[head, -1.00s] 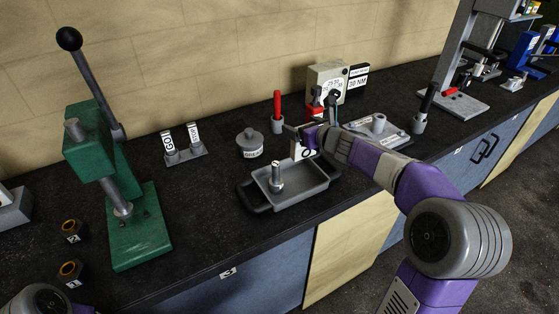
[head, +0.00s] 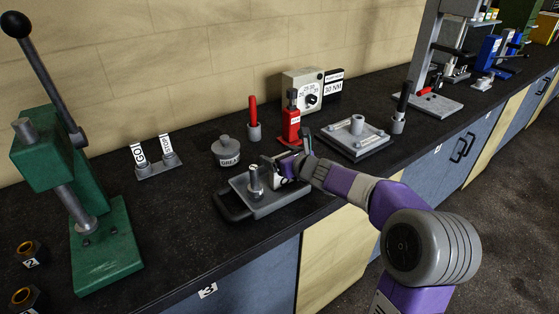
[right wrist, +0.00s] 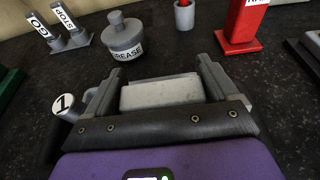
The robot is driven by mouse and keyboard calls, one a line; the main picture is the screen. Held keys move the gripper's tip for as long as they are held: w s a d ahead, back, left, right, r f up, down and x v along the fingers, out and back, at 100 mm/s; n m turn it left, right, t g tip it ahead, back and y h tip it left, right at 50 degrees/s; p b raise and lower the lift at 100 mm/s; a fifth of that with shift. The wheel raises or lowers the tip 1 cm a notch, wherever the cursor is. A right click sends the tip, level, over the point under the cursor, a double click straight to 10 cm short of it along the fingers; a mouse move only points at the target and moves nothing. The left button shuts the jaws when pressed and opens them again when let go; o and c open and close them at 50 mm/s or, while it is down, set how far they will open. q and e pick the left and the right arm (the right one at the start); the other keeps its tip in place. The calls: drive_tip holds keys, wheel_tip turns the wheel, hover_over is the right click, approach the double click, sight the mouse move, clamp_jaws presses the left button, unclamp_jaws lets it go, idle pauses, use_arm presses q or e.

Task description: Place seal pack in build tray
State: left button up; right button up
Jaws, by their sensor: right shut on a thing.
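The build tray (head: 266,211) is a shallow grey tray with dark handles, on the dark bench near its front edge. A grey cylindrical part (head: 255,181) stands upright in it; its label 1 shows in the right wrist view (right wrist: 65,104). My right gripper (head: 279,166) is over the tray's right back part, shut on the seal pack (head: 283,180), a pale flat pack with a dark mark. The pack also shows as a light block between the fingers in the right wrist view (right wrist: 161,92). Whether it touches the tray floor is hidden. My left gripper is out of view.
A grease pot (head: 226,152) stands behind the tray. The GO/STOP stand (head: 157,167) and green press (head: 105,245) are to the left. A red tool (head: 292,122), a red-handled holder (head: 254,128) and a grey plate fixture (head: 355,140) stand behind and right.

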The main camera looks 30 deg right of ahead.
drive_tip(key=o, duration=0.8)
drive_tip(key=p+v, duration=0.2)
drive_tip(key=v, duration=1)
drive_tip(key=shift+d, duration=0.1)
